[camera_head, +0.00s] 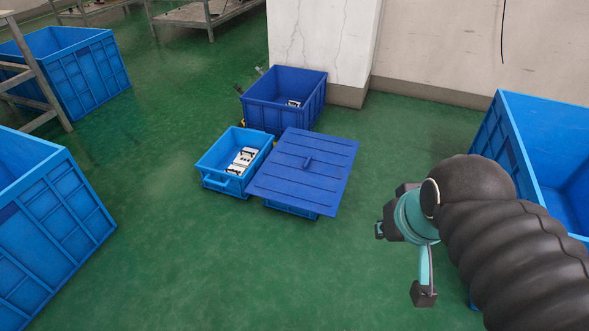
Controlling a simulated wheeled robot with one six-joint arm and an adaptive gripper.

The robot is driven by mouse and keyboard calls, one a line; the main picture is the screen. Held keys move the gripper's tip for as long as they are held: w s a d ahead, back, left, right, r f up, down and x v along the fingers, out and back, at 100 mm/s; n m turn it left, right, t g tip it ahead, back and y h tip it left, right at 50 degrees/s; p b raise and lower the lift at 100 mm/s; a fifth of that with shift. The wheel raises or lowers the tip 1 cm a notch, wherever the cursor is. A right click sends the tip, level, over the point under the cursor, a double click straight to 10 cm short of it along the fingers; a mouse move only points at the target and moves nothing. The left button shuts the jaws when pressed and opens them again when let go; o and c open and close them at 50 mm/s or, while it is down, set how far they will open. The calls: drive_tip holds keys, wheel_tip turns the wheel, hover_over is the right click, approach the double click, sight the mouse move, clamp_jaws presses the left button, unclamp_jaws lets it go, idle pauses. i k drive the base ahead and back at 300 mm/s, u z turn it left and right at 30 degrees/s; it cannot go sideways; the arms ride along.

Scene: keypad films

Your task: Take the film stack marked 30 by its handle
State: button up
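White film stacks (243,159) with dark parts lie in the light blue crate (220,183) on the floor near the middle. Their marks are too small to read, so I cannot tell which is 30. Another small white item (293,104) shows inside the dark blue crate (284,116) behind; most of that crate's inside is hidden. My gripper (402,262) is at the right, well apart from the crates and nearer to me. Its two fingers look spread, with nothing between them.
A blue ribbed lid (322,183) with a handle covers a crate right of the light blue one. Large blue bins stand at the left (48,235), far left (90,72) and right (515,150). A white pillar (322,45) stands behind. The green floor (230,270) in front is clear.

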sight(244, 160)
drive_tip(key=z, duration=0.7)
drive_tip(key=k, duration=0.1)
drive_tip(key=u, duration=1.9)
drive_tip(key=i, duration=0.75)
drive_tip(key=u, duration=0.5)
drive_tip(key=i, duration=0.95)
drive_tip(key=z, duration=0.95)
drive_tip(key=i, duration=0.75)
drive_tip(key=z, duration=0.8)
